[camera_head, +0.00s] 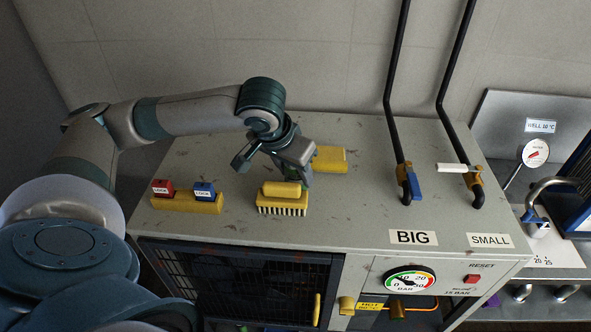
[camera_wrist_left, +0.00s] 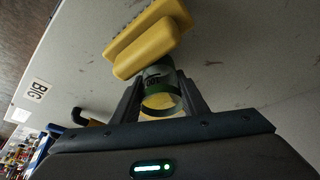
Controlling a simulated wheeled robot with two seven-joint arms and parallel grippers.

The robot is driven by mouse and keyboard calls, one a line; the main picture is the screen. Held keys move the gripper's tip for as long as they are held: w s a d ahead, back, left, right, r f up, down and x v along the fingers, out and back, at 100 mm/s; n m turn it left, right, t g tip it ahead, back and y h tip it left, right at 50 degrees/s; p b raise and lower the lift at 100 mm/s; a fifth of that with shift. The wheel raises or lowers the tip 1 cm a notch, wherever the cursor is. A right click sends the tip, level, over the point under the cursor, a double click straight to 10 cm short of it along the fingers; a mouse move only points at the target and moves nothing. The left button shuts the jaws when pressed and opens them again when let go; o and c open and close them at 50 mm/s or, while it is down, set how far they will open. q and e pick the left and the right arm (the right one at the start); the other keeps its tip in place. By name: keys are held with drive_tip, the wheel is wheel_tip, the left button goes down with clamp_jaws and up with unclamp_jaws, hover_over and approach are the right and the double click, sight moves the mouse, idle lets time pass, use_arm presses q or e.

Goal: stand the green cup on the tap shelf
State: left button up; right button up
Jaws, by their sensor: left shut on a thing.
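My left gripper (camera_head: 300,165) is over the grey machine top, beside the yellow brush. In the left wrist view its two fingers (camera_wrist_left: 158,100) are shut on a small cup (camera_wrist_left: 158,72) with green bands and dark lettering. Yellow shows within the cup's outline, and I cannot tell what it is. In the head view the cup is mostly hidden by the gripper. A pale shelf (camera_head: 562,254) lies under a curved metal tap (camera_head: 548,184) with a blue handle at the far right; it looks like the tap shelf. My right gripper is not in view.
The yellow brush (camera_head: 283,199) and a yellow block (camera_head: 330,158) are close to the gripper. A yellow holder (camera_head: 188,204) with red and blue locks stands left. Two black pipes (camera_head: 394,60) with valves rise between the gripper and the tap. A gauge (camera_head: 535,153) is near the tap.

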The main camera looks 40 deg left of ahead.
use_arm(q)
drive_tip(key=shift+f, duration=0.15)
drive_tip(key=shift+f, duration=0.1)
drive_tip(key=o, duration=1)
drive_tip(key=shift+o, duration=0.2)
drive_tip(key=shift+s+r, duration=0.1)
drive_tip(key=shift+r, duration=0.4)
drive_tip(key=b+v, duration=0.1)
drive_tip(key=v, duration=1)
drive_tip(key=shift+r, duration=0.1)
